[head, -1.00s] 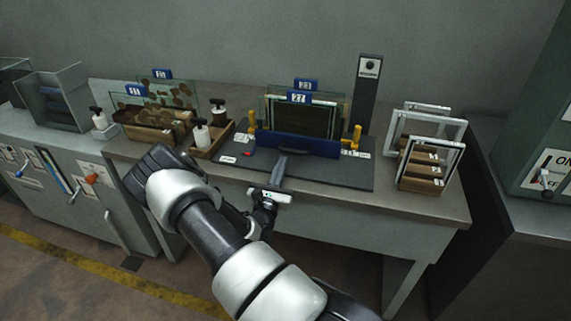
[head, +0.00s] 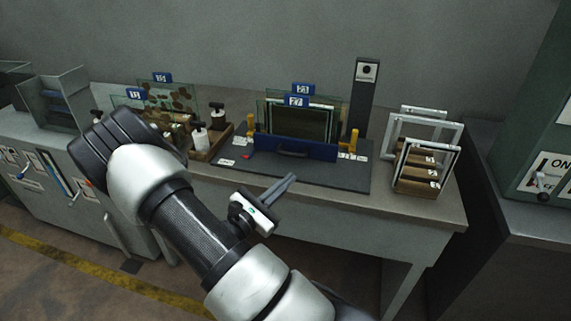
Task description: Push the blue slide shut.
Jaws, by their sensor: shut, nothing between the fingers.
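The blue slide (head: 315,151) is a low bar with a dark handle on its front. It stands across a dark base plate (head: 335,174) on the bench, in front of upright framed glass panes (head: 297,122) with blue number tags. My gripper (head: 292,177) is shut and empty. Its fingertips show over the front part of the base plate, in front of the slide and apart from it in the picture. Whether the slide is fully shut cannot be told from this view.
Yellow posts (head: 353,143) flank the slide. Empty metal frames in wooden stands (head: 416,178) are at the right. A wooden tray with bottles (head: 201,139) and more glass panes (head: 175,97) are at the left. A dark column (head: 363,99) stands behind.

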